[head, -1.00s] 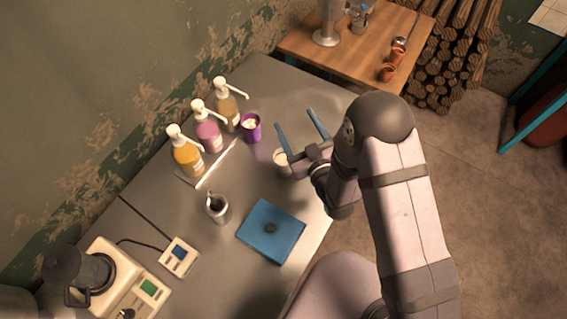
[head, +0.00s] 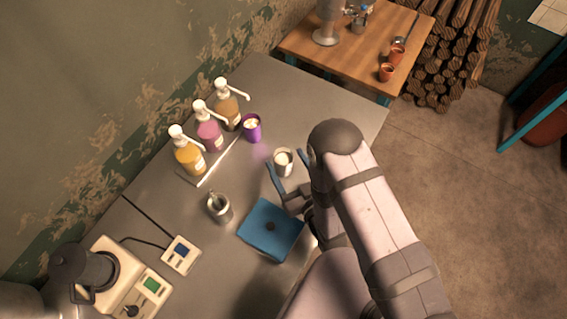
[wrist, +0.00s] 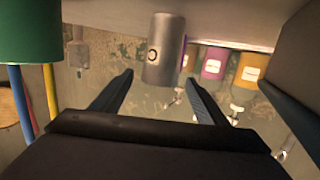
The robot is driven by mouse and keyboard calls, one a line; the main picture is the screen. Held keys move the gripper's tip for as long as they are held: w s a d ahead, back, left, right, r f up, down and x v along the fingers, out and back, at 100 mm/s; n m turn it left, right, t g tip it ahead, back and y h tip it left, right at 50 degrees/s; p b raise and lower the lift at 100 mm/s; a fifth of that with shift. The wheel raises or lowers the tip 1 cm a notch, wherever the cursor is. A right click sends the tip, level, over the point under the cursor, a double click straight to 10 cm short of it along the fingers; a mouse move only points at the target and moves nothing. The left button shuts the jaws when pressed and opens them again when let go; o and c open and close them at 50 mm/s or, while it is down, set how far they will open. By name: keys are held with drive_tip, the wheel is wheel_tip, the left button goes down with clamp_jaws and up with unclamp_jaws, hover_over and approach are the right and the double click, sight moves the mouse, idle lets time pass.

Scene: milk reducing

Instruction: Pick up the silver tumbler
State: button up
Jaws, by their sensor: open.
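The silver tumbler (head: 284,168) stands upright on the grey counter, with something pale inside. In the wrist view, which is upside down, the silver tumbler (wrist: 166,55) is a plain grey cylinder with a small round mark. My gripper (head: 284,161) is open, its two fingers pointing toward the tumbler from the near side. In the wrist view my gripper (wrist: 159,76) shows empty space between the fingers, and the tumbler lies beyond the tips, nearly centred. I see no contact.
A purple cup (head: 252,130) and several pump bottles (head: 209,135) stand behind the tumbler. A blue pad (head: 271,231) lies close to the gripper at the near side. A metal pitcher (head: 221,212) stands to the left. A wooden table (head: 352,60) is at the back.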

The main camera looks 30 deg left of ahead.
drive_tip(key=shift+x, duration=1.45)
drive_tip(key=shift+r, duration=0.1)
drive_tip(key=c, duration=1.3)
drive_tip(key=shift+r, duration=0.1)
drive_tip(key=shift+r+b, duration=1.35)
drive_tip(key=shift+r, duration=3.55)
